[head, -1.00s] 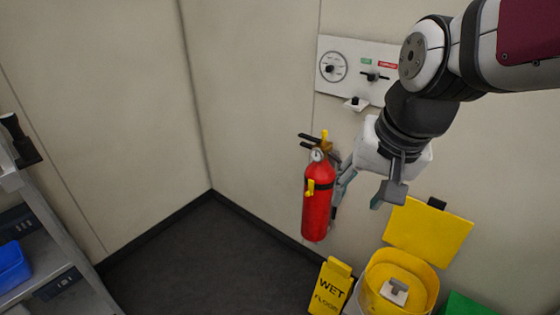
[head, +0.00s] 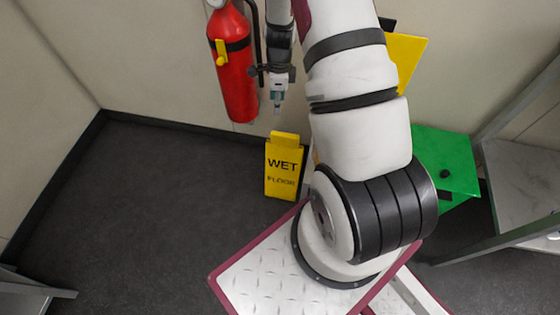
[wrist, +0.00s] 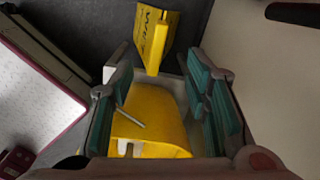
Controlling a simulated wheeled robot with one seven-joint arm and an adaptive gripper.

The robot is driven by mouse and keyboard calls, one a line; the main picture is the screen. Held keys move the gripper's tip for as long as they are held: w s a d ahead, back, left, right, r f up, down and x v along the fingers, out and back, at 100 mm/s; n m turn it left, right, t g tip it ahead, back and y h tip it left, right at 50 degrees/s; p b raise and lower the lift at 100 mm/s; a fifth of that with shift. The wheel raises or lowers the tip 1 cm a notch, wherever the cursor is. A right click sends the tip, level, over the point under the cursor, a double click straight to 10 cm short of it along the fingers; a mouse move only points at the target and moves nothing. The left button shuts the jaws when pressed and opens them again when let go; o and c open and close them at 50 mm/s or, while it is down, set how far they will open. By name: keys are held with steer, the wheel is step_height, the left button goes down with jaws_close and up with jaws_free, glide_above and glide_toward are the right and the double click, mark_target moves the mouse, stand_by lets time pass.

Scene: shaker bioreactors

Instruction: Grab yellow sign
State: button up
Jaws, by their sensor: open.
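The yellow sign (head: 282,168), marked WET FLOOR, stands upright on the dark floor near the back wall in the head view. My gripper (head: 278,98) points down above the sign and apart from it, near its top edge in the picture. In the wrist view the sign (wrist: 156,38) shows at the top, beyond the fingertips. My gripper (wrist: 164,88) is open there, with teal pads on both sides and nothing held between them.
A red fire extinguisher (head: 233,68) hangs on the wall left of my gripper. A green box (head: 447,165) and a shelf (head: 520,180) stand at right. Floor left of the sign is clear.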

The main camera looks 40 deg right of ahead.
mark_target(285, 142)
steer(key=f, duration=0.3)
steer(key=s+d+f+m+b, duration=0.1)
steer(key=f, duration=0.2)
steer(key=d+f+m, duration=0.1)
steer(key=f, duration=0.2)
steer(key=shift+s+d+g+b, duration=0.1)
steer(key=shift+s+g+b, duration=0.2)
steer(key=shift+s+b, duration=0.1)
step_height(285, 142, down, 7)
steer(key=shift+r+b, duration=0.1)
steer(key=shift+b, duration=0.85)
steer(key=shift+f+b, duration=1.3)
steer(key=shift+f, duration=1.8)
jaws_close()
